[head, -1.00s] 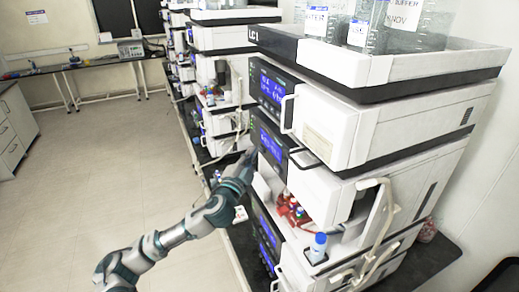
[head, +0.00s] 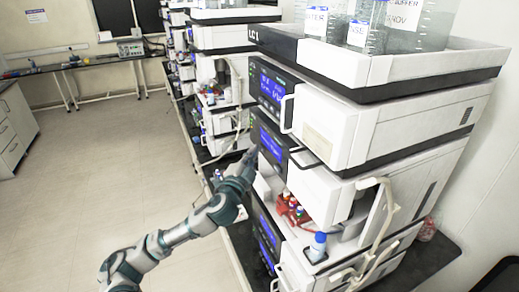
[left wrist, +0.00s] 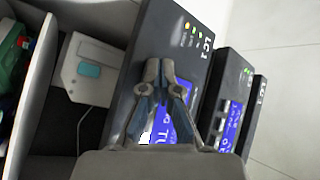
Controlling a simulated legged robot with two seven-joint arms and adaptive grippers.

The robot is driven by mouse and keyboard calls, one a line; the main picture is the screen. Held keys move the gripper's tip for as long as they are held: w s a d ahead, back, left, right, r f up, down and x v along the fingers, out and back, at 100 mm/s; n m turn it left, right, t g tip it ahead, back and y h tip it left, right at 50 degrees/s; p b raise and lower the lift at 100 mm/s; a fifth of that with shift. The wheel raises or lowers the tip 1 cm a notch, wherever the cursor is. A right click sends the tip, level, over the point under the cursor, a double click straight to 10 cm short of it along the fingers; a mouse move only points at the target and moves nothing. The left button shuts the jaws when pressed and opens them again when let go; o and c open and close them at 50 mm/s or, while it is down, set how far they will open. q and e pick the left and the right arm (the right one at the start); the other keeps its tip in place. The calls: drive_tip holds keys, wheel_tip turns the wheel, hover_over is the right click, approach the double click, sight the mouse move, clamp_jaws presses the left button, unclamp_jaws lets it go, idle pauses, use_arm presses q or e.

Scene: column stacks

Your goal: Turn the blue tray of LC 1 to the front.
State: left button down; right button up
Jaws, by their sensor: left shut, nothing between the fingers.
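The LC 1 stack (head: 400,75) stands at the right in the head view, with dark front panels and blue displays. Its open bay holds a red rack (head: 293,211) with several small vials. I cannot make out a blue tray in either view. My left gripper (head: 251,155) is in front of the stack's left face, just above and left of the bay. In the left wrist view its fingers (left wrist: 161,66) are together and empty, before a dark panel marked LC 1 (left wrist: 185,35) with a blue display. Whether they touch the panel is unclear. My right gripper is out of view.
A blue-capped bottle (head: 318,247) stands beside the red rack, and a white tube (head: 388,215) loops in front of the bay. Bottles (head: 405,25) stand on top of LC 1. More stacks (head: 225,40) line the bench behind. The floor at left is clear.

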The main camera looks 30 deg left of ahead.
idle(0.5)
use_arm(q)
drive_tip(key=shift+s+a, duration=0.5)
drive_tip(key=shift+s, duration=0.1)
drive_tip(key=shift+s+a+b, duration=1.1)
drive_tip(key=shift+s+a, duration=0.55)
drive_tip(key=shift+s, duration=0.25)
idle(4.0)
